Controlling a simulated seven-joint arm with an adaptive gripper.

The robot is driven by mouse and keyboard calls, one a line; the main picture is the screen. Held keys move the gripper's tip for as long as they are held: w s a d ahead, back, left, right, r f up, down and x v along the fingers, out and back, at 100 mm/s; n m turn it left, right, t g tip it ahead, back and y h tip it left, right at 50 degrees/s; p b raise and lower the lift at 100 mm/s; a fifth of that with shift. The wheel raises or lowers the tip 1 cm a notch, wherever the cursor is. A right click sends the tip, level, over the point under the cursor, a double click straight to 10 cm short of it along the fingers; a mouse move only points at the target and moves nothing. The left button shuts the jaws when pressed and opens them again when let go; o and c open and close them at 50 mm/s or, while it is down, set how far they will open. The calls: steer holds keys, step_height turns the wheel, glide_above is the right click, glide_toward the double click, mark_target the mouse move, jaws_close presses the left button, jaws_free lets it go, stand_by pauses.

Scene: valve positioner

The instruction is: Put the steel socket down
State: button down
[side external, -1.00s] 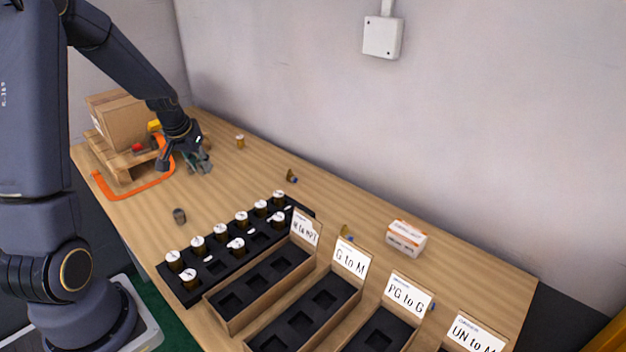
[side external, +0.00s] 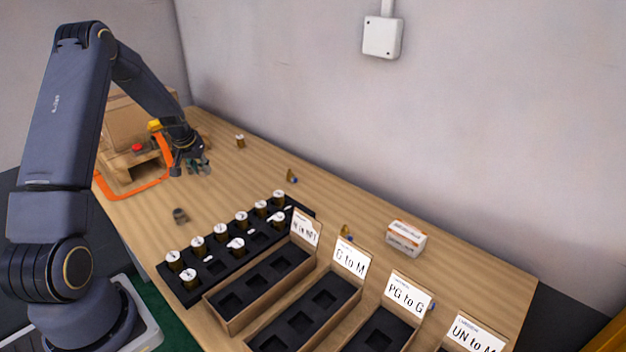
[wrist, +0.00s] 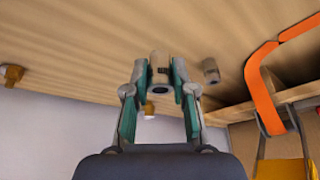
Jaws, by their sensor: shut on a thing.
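My gripper (side external: 200,168) is at the far left part of the table, close to the pallet, in the side view. In the wrist view my gripper (wrist: 160,92) has its fingers closed around the steel socket (wrist: 160,72), a pale grey cylinder with a dark hole facing the camera. The socket is hard to make out in the side view, and I cannot tell its exact height over the table. Another grey cylinder (wrist: 210,70) shows beside the gripper, apart from it. A small grey cylindrical piece (side external: 180,215) stands on the table near the front edge in the side view.
A wooden pallet (side external: 128,178) with a cardboard box and an orange strap (side external: 150,190) is left of the gripper. A black rack (side external: 215,265) with several white-capped parts and labelled bins (side external: 240,318) are nearer the camera. Small brass parts (side external: 240,140) stand toward the wall. Wood between is clear.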

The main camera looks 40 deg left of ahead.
mark_target(202, 173)
steer(key=shift+w+a+f, duration=0.15)
steer(key=shift+f, duration=0.1)
steer(key=shift+w+a+f, duration=0.1)
steer(key=shift+w+f, duration=0.05)
steer(key=shift+f, duration=1.5)
steer(key=shift+f, duration=0.1)
steer(key=c, duration=1)
jaws_free()
steer(key=shift+f, duration=0.1)
steer(key=shift+o, duration=0.2)
